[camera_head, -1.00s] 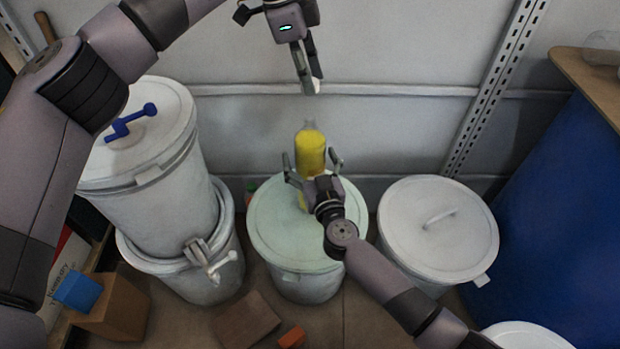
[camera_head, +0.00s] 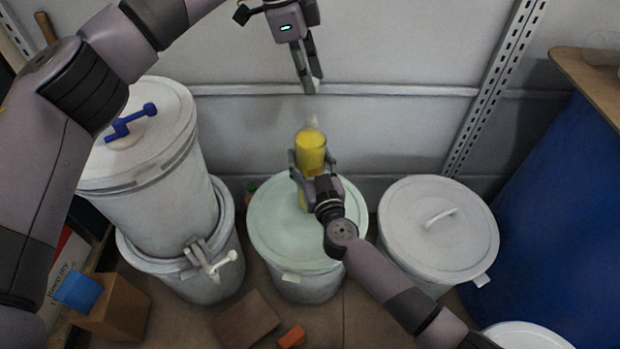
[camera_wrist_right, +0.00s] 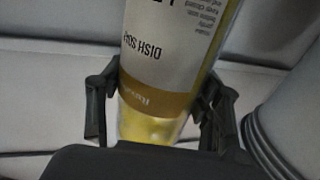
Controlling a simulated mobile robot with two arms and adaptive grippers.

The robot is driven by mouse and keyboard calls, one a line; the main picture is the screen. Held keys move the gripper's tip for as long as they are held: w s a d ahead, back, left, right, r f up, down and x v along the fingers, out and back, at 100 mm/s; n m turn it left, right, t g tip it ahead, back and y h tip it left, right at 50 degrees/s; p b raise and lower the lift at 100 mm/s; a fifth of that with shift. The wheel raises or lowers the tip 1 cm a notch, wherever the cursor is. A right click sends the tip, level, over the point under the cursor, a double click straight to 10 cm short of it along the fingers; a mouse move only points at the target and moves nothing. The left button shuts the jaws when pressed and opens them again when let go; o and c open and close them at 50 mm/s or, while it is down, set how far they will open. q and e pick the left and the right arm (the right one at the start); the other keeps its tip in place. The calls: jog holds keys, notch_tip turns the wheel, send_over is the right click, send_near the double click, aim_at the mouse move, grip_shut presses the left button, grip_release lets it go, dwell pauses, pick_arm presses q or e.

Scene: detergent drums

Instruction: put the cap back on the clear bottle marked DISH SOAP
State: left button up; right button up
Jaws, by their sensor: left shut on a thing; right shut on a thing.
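The clear bottle (camera_head: 311,153) with yellow liquid stands upright above the pale green drum lid. In the right wrist view its label (camera_wrist_right: 160,60) reads DISH SOAP, upside down. My right gripper (camera_head: 309,163) is shut on the bottle, with fingers on both sides of it. A small pale top (camera_head: 312,120) shows above the yellow; I cannot make out its detail. My left gripper (camera_head: 312,86) is shut, above the bottle and apart from it. The white cap is at its fingertips, mostly hidden by the fingers now.
The bottle is over a pale green-lidded drum (camera_head: 275,235). Stacked white drums (camera_head: 160,215) with a blue handle (camera_head: 130,122) stand left. A white drum (camera_head: 440,250) and a blue barrel (camera_head: 555,200) stand right. A wall (camera_head: 400,120) is close behind.

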jog(key=c, duration=0.6)
pick_arm(q)
send_over(312, 131)
jog(key=w, duration=0.1)
jog(key=shift+w+a+f, duration=0.1)
jog(key=shift+a+f, duration=0.15)
jog(key=shift+f, duration=1)
jog(key=shift+a+f, duration=0.2)
jog(key=shift+f, duration=1)
pick_arm(e)
jog(key=shift+c, duration=0.2)
pick_arm(q)
jog(key=shift+f, duration=0.9)
jog(key=shift+f, duration=0.5)
pick_arm(e)
grip_shut()
pick_arm(q)
jog(key=m, duration=0.3)
jog(key=m+g, duration=0.1)
jog(key=m, duration=0.2)
jog(key=shift+w+d+m+g, duration=0.1)
jog(key=shift+w+m+g, duration=0.05)
jog(key=shift+m+g, duration=0.15)
jog(key=m+y, duration=0.1)
jog(key=m, duration=0.3)
jog(key=shift+w+f+g, duration=0.1)
jog(key=shift+g, duration=0.3)
jog(key=shift+m+y, duration=0.3)
jog(key=shift+m, duration=0.9)
